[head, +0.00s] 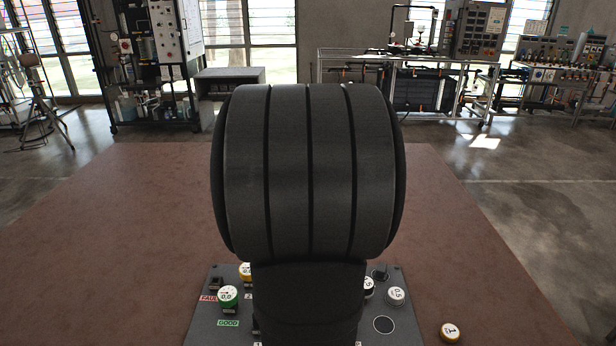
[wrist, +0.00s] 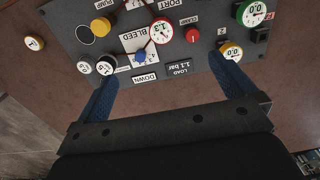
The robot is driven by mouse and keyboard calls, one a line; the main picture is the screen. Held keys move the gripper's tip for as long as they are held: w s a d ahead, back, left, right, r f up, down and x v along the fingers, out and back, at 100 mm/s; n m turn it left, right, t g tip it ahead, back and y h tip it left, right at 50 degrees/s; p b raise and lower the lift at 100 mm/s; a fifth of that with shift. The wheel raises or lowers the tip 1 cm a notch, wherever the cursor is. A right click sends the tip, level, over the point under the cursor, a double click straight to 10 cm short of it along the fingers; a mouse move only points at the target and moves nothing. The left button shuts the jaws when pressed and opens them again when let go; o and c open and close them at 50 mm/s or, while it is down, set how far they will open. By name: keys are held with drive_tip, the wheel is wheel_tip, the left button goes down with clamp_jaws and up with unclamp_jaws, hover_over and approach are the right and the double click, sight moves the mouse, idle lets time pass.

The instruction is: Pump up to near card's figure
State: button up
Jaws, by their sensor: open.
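A dark panel (wrist: 205,18) lies under my gripper (wrist: 162,72), whose blue fingers are open, wide apart and empty above the panel's lower edge in the wrist view. The card (wrist: 179,69) reads LOAD 1.1 bar. A red-rimmed white dial (wrist: 161,31), apparently marked 1.3, sits near the PORT label. A yellow knob (wrist: 101,27) is near the PUMP label (wrist: 98,4). A blue knob (wrist: 140,57) is near the BLEED label (wrist: 131,40). A red knob (wrist: 193,36) is by the CLAMP label. In the head view, my black arm hides the panel's middle.
A green dial (head: 228,297) and a yellow dial (wrist: 231,51) sit at one side. Two white-topped pieces (wrist: 84,68) stand near a dark round spot (head: 384,325). A yellow disc marked 1 (head: 449,332) lies off the panel on the brown surface (head: 130,215), otherwise clear.

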wheel_tip(320, 180, up, 6)
idle(0.6)
drive_tip(key=s+d+r, duration=0.3)
drive_tip(key=s+d, duration=0.1)
drive_tip(key=s, duration=0.4)
wheel_tip(320, 180, down, 10)
drive_tip(key=shift+r, duration=0.1)
idle(1.1)
wheel_tip(320, 180, up, 10)
idle(0.5)
